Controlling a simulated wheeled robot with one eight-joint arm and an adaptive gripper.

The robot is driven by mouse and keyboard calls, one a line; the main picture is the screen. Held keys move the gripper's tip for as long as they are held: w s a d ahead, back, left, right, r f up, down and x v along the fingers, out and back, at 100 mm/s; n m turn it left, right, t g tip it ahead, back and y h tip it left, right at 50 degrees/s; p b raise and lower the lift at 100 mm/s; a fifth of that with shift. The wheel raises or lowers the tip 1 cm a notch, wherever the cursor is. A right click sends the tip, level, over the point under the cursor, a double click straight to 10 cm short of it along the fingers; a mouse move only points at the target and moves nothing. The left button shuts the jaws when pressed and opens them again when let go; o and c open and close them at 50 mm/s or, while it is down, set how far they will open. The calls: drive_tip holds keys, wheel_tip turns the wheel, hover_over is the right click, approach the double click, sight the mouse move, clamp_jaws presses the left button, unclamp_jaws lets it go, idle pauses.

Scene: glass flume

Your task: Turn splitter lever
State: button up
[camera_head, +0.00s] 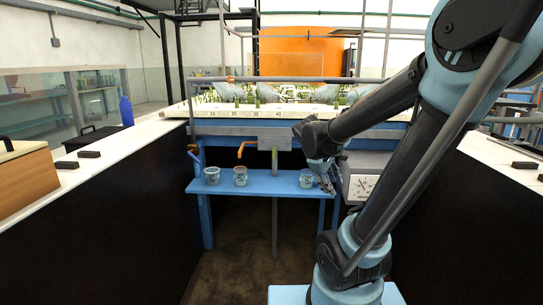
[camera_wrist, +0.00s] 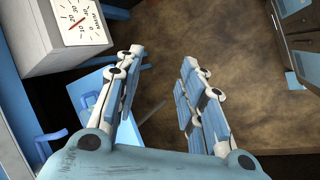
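An orange bent lever (camera_head: 246,147) sticks out to the left of a grey box (camera_head: 275,143) on the front of the flume. A blue-and-orange lever (camera_head: 194,152) sits further left at the frame's corner post. I cannot tell for sure which one is the splitter lever. My gripper (camera_head: 327,182) hangs pointing down at the right end of the blue shelf, right of both levers and apart from them. In the wrist view my gripper (camera_wrist: 163,80) is open, with nothing between its fingers. Neither orange lever is clearly seen there.
Three clear cups (camera_head: 211,176) stand on the blue shelf (camera_head: 270,187), the right one close to my gripper. A white dial box (camera_head: 362,186) stands right of my gripper; it also shows in the wrist view (camera_wrist: 75,45). Counters (camera_head: 115,140) flank a clear floor.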

drive_tip(key=w+a+r+n+t+h, duration=0.2)
drive_tip(key=w+a+n, duration=0.25)
drive_tip(key=w, duration=0.55)
drive_tip(key=n+t+h, duration=0.4)
drive_tip(key=n+t, duration=0.5)
drive_tip(key=n, duration=0.5)
approach(274, 152)
drive_tip(key=x, duration=0.8)
drive_tip(key=shift+w, duration=0.4)
drive_tip(key=shift+a, duration=0.1)
clamp_jaws()
